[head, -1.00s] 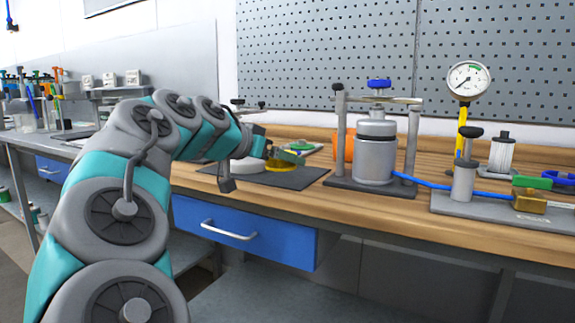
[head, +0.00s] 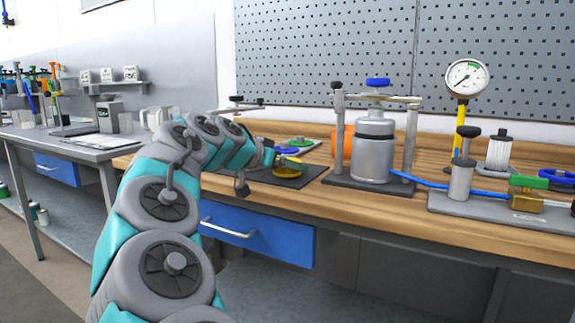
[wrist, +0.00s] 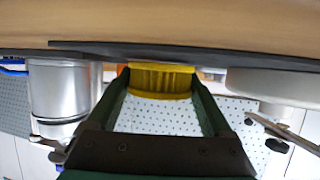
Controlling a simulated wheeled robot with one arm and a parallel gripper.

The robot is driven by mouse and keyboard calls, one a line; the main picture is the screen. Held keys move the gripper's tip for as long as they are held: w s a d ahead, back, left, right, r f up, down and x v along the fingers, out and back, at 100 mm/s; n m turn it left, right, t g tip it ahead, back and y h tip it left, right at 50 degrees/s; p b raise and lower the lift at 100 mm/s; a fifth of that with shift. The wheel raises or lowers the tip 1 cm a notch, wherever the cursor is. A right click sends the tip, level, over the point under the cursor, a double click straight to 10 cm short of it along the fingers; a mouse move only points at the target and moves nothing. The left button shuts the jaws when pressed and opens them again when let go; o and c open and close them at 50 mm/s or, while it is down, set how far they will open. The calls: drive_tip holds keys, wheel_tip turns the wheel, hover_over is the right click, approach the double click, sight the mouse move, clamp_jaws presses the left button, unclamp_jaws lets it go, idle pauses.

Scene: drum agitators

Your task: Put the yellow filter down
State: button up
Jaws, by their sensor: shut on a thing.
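The yellow filter (head: 286,173) is a small round piece low over the dark mat (head: 309,176) on the wooden bench. In the wrist view, which is upside down, the yellow filter (wrist: 160,80) sits between the tips of two green fingers. My gripper (wrist: 160,88) is shut on it. The filter's edge meets the line of the dark mat (wrist: 110,50) there, so it is very close to the mat or touching; I cannot tell which. In the head view my gripper (head: 279,160) is partly hidden by my arm.
A metal canister (head: 374,150) in a clamp frame stands right of the mat, and shows in the wrist view too (wrist: 60,95). A white round thing (wrist: 275,84) is on the filter's other side. A green disc (head: 300,142) and blue ring (head: 287,150) lie behind.

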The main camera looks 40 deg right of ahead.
drive_tip(key=shift+f, duration=0.2)
drive_tip(key=o, duration=1.1)
